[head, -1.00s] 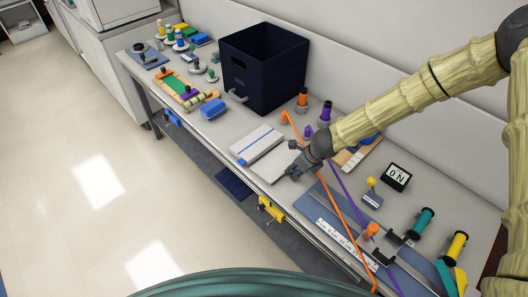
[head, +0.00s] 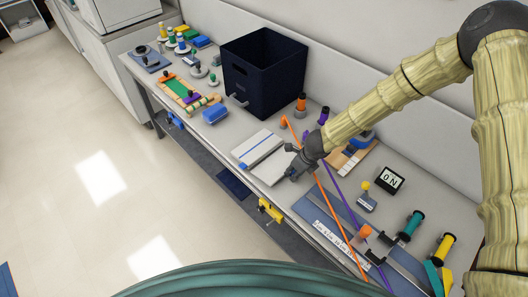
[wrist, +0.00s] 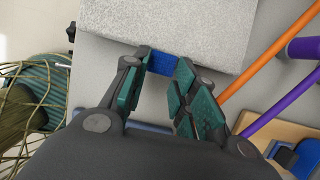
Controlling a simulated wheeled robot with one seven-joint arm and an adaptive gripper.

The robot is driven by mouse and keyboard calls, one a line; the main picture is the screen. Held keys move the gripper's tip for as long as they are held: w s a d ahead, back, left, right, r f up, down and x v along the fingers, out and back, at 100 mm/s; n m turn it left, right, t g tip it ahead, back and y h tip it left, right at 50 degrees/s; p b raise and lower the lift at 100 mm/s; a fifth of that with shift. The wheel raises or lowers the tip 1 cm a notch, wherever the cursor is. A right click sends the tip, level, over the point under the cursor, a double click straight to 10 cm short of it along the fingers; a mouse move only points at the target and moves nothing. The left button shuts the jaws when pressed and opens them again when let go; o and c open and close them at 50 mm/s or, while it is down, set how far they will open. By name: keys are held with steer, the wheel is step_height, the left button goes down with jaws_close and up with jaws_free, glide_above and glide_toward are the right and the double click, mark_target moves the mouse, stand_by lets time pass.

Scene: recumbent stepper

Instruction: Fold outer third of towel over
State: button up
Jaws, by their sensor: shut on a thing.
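The towel (head: 262,146) lies on the bench in front of the dark bin, pale with a blue stripe along it and a blue tab (head: 243,166) at its near left end. My gripper (head: 294,173) is low at the towel's right side. In the wrist view the towel (wrist: 175,28) is a pale speckled slab beyond the fingers. My gripper is shut on a blue tab (wrist: 162,64) at the towel's near edge there. The fingertips partly cover this tab, and my gripper hides part of the towel's right side in the head view.
An orange band (head: 335,212) and a purple band (head: 343,199) run close to the right of my gripper. The dark bin (head: 262,72) stands behind the towel. A yellow clamp (head: 270,210) sits on the bench's front edge. An "ON" sign (head: 390,179) stands to the right.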

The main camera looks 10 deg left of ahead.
steer(key=shift+r+p, duration=0.45)
steer(key=shift+p, duration=0.25)
steer(key=shift+a+r+g+h+p, duration=0.15)
steer(key=shift+r+g+h+p, duration=0.2)
steer(key=shift+p, duration=0.6)
steer(key=shift+w+f, duration=0.15)
steer(key=shift+w, duration=0.05)
steer(key=shift+h+b, duration=0.25)
steer(key=shift+b, duration=0.2)
steer(key=shift+a+r+g+b, duration=0.2)
steer(key=shift+r+g+b, duration=0.05)
steer(key=shift+r+b, duration=0.3)
steer(key=shift+w+a+r+h+p, duration=0.1)
steer(key=shift+r+h+p, duration=0.2)
steer(key=shift+r+p, duration=0.25)
steer(key=shift+g+h, duration=0.3)
